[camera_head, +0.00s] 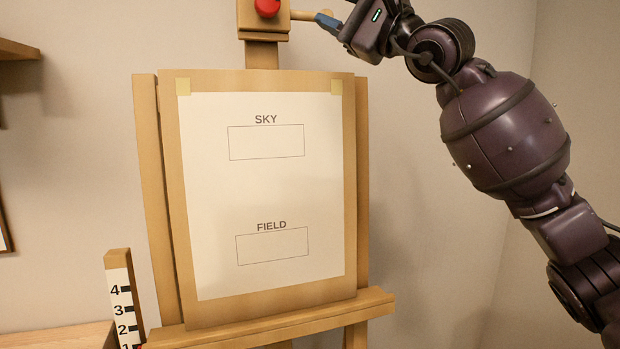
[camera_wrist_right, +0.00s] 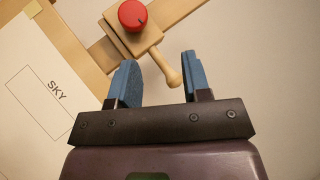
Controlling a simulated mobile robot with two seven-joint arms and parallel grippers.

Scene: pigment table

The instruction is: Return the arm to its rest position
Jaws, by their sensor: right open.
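My right gripper (camera_wrist_right: 160,82) is open in the right wrist view, its two blue fingers apart. The rounded end of a wooden peg handle (camera_wrist_right: 172,78) lies in the gap between the fingertips; I see no finger closed on it. In the head view the right arm comes in from the right and the gripper (camera_head: 327,22) is at the top, by the peg handle (camera_head: 303,15). The handle sticks out from a wooden block with a red knob (camera_head: 267,7) on top of the easel; the knob also shows in the right wrist view (camera_wrist_right: 132,14). My left gripper is not in view.
The easel (camera_head: 366,180) holds a board with a white sheet (camera_head: 260,190) marked SKY and FIELD, both boxes blank. A wooden post with a numbered scale (camera_head: 122,300) stands at lower left. A shelf (camera_head: 15,50) is at upper left. Bare wall lies right of the easel.

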